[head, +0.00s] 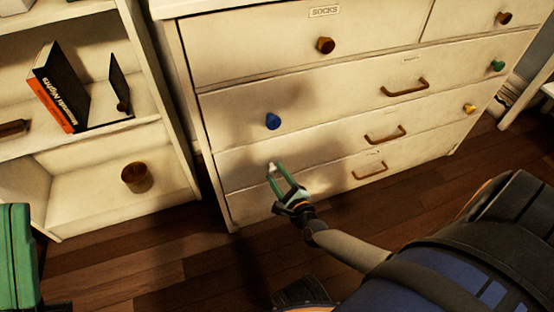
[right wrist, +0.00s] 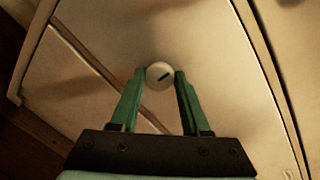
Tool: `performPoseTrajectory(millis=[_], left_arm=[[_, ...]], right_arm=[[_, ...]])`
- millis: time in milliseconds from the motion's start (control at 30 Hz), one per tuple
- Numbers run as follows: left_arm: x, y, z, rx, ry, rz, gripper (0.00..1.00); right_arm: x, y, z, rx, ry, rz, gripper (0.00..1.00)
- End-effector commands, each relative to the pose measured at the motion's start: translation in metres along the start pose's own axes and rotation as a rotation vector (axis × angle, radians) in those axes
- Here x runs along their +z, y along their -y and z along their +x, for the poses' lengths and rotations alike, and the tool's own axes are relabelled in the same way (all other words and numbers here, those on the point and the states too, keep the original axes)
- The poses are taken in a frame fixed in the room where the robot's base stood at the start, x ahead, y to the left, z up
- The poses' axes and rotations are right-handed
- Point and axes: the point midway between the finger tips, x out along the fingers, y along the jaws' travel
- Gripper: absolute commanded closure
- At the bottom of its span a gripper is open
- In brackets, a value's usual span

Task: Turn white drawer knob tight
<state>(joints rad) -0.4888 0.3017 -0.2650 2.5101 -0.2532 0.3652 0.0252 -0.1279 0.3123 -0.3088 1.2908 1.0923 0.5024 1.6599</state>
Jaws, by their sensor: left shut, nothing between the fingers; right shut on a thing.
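The white knob (head: 271,167) is on the left side of the dresser's lower drawer, below a blue knob. In the right wrist view the white knob (right wrist: 160,70) is round, with a short dark mark on its face. My right gripper (head: 275,170) is shut on it, one green finger on each side; the fingertips also show in the right wrist view (right wrist: 160,73). The knob's stem is hidden. My left gripper (head: 14,210) is partly in view at the lower left edge, green, shut and empty, away from the dresser.
The dresser (head: 250,55) also carries a blue knob (head: 273,121), a brown knob (head: 326,45), a green knob (head: 497,66), a yellow knob (head: 469,108) and several brown handles. A shelf (head: 165,130) with books stands left.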

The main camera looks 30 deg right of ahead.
Motion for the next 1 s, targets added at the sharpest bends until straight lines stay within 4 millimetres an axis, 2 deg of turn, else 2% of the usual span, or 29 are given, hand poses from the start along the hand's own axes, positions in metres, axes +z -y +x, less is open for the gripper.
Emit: performPoseTrajectory(millis=[500, 533, 767, 1000], left_arm=[[0.0003, 0.0001, -0.0003, 0.002, 0.001, 0.003, 1.00], [0.0003, 0.0001, -0.0003, 0.002, 0.001, 0.003, 1.00], [0.0003, 0.0001, -0.0003, 0.002, 0.001, 0.003, 1.00], [0.0002, 0.0000, -0.0003, 0.002, 0.001, 0.002, 1.00]], right_arm=[[-0.0004, -0.0001, 0.0002, 0.000, 0.002, 0.023, 1.00], [-0.0004, -0.0002, 0.0002, 0.001, 0.002, 0.023, 0.52], [-0.0001, -0.0001, 0.0002, 0.000, 0.003, 0.021, 0.26], [0.0001, -0.0002, 0.0001, 0.000, 0.003, 0.021, 0.24]])
